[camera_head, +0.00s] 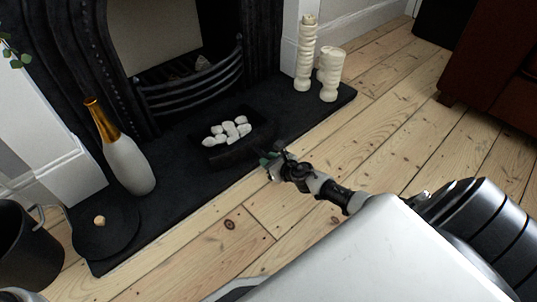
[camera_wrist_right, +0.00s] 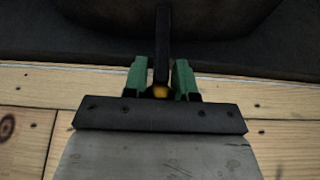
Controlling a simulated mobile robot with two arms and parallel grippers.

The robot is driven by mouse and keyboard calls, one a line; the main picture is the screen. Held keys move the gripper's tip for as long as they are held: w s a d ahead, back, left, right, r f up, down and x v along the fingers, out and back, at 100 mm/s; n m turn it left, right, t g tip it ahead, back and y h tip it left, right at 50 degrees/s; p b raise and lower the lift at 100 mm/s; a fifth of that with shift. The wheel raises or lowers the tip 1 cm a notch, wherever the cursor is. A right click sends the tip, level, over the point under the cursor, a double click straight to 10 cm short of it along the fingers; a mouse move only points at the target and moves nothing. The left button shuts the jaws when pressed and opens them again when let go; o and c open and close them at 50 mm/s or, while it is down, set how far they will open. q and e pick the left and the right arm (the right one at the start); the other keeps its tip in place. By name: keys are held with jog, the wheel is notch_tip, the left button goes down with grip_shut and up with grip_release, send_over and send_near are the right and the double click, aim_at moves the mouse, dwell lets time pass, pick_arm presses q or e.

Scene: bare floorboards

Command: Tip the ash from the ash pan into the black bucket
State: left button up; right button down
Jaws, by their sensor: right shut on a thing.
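The ash pan (camera_head: 232,153) is a dark, shallow box with several white lumps (camera_head: 228,131) in it. It is over the black hearth slab in front of the grate, and looks level; I cannot tell whether it touches the slab. My right gripper (camera_head: 272,161) is at the pan's near right side. In the right wrist view the green fingers (camera_wrist_right: 160,80) are shut on the pan's dark handle (camera_wrist_right: 162,42), with the dark pan body (camera_wrist_right: 160,18) beyond. The black bucket (camera_head: 25,250) stands at the far left, partly cut off by the picture edge.
A white and gold vase (camera_head: 128,160) and a black disc with a light knob (camera_head: 103,238) are on the hearth between pan and bucket. Two cream candles (camera_head: 330,75) stand at its right end. The iron grate (camera_head: 195,92) is behind. The floorboards (camera_head: 205,245) in front are clear.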

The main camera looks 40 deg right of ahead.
jog(key=c, duration=0.8)
grip_release()
jog(key=p+v, duration=0.3)
jog(key=v, duration=0.8)
jog(key=shift+p, duration=0.35)
jog(key=shift+w, duration=0.1)
